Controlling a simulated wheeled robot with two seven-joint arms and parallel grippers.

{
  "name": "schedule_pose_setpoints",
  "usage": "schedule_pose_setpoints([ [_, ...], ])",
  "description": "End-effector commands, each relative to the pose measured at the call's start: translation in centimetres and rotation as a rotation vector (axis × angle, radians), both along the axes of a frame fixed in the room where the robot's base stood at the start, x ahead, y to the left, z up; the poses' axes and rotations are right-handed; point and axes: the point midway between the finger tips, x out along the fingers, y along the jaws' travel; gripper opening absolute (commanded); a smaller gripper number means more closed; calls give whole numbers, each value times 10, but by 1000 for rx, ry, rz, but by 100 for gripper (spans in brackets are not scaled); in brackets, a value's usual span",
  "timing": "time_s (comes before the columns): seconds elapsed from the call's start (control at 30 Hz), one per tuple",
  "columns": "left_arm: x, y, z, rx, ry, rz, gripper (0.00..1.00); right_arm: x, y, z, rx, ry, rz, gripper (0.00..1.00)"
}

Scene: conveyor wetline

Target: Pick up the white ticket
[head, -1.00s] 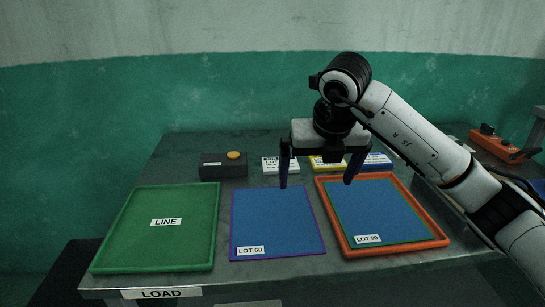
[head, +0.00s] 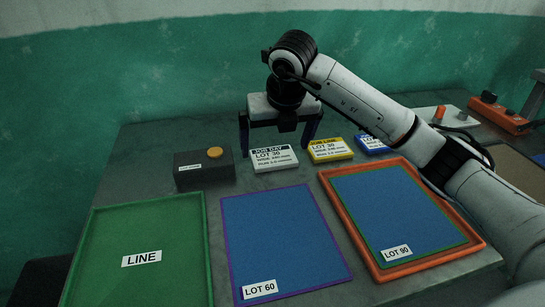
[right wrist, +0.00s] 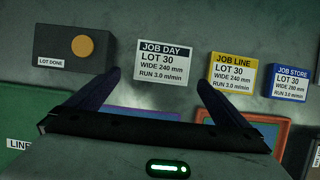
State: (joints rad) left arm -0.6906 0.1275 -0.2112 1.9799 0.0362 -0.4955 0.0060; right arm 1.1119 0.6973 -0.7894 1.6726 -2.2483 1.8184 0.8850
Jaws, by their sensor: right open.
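The white ticket (head: 274,158) lies on the grey table and reads JOB DAY, LOT 30. My right gripper (head: 280,150) is open and empty, with its two fingers above and either side of the white ticket in the head view. In the right wrist view the white ticket (right wrist: 164,62) lies just ahead of the gap between the open fingertips (right wrist: 158,80). I cannot tell the exact height of the fingers above the table. My left gripper is not in view.
A yellow ticket (head: 331,149) and a blue ticket (head: 371,144) lie right of the white one. A dark box with an orange button (head: 215,152) stands left. In front are the green LINE tray (head: 208,250), blue LOT 60 mat (head: 280,235) and orange-rimmed LOT 90 tray (head: 345,222).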

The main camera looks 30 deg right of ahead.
Motion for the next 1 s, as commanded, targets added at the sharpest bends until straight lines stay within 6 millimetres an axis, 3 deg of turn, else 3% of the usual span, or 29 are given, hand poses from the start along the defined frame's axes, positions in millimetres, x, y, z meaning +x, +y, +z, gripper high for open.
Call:
schedule_pose_setpoints([
  [0.4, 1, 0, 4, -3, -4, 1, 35, 18, -10, -46, -1, 1, 1, 100],
  [0.67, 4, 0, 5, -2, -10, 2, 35, 20, -10, -48, -2, -1, 1, 100],
  [0.9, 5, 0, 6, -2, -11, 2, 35, 20, -10, -48, -2, -1, 1, 63],
  [1.0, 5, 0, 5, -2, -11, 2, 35, 20, -10, -48, -2, -2, 1, 63],
])
